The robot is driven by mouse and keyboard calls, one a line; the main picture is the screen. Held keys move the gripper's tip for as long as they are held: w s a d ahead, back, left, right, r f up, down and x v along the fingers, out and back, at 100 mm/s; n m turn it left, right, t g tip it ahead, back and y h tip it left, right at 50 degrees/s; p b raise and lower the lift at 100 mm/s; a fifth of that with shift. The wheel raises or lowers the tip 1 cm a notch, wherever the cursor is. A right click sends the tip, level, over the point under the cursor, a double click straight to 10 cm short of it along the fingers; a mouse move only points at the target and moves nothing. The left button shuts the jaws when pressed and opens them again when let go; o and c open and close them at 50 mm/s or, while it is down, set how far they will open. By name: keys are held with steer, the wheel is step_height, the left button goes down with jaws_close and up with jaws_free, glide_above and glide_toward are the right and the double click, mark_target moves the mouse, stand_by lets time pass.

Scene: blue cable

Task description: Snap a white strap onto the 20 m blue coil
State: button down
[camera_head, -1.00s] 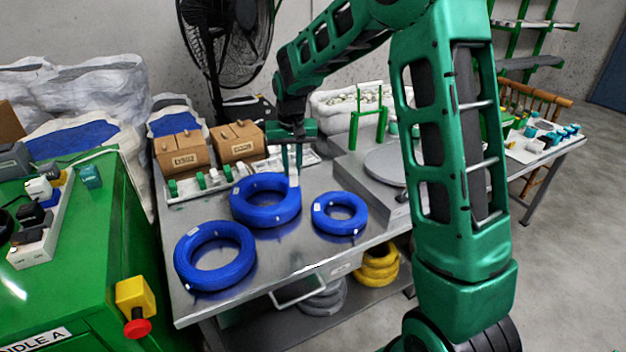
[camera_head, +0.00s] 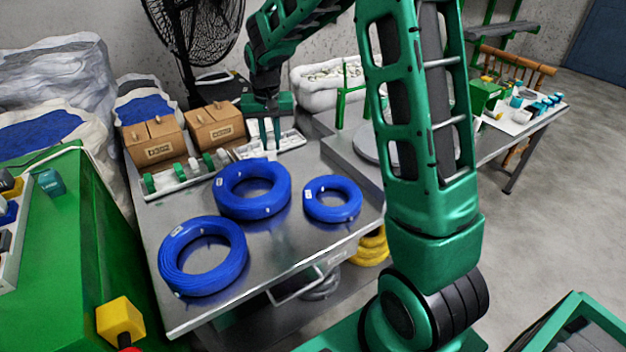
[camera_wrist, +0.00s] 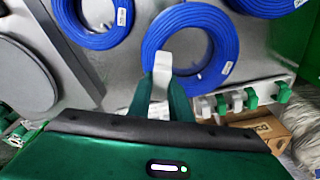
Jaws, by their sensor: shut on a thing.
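Three blue coils lie flat on the metal table: a large left coil (camera_head: 238,258), a large middle coil (camera_head: 255,208) and a smaller right coil (camera_head: 332,214). Their labels are too small to read, so I cannot tell which is 20 m. My gripper (camera_head: 270,138) points down just behind the middle coil. In the wrist view its fingers (camera_wrist: 160,98) are shut on a white strap (camera_wrist: 163,66). There the strap overlaps the rim of the middle coil (camera_wrist: 218,70); I cannot tell whether they touch. The small coil (camera_wrist: 88,38) also shows there.
A rack with white and green pieces (camera_head: 180,180) lies behind the coils. Cardboard boxes (camera_head: 153,142) and a white tray (camera_head: 290,141) stand farther back. A grey raised platform (camera_head: 350,153) is on the right. The table front is clear.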

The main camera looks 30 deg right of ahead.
mark_target(316, 203)
steer(key=s+d+f+m, duration=0.2)
steer(key=s+m, duration=0.1)
steer(key=s, duration=0.1)
steer(key=s+d+f+m, duration=0.2)
steer(key=s+f+m, duration=0.1)
steer(key=s+m, duration=0.1)
steer(key=s+d+f+m+g+h, duration=0.1)
steer(key=s+d+f+m, duration=0.1)
steer(key=s+m, duration=0.2)
steer(key=shift+s+d+f, duration=0.15)
steer(key=shift+s+d, duration=0.05)
steer(key=shift+s, duration=0.65)
steer(key=shift+s+f+m, duration=0.1)
steer(key=shift+f+m, duration=0.15)
steer(key=shift+m, duration=0.05)
steer(key=shift+f, duration=1.75)
steer(key=shift+f, duration=1)
stand_by(1.4)
steer(key=shift+r, duration=0.95)
stand_by(0.5)
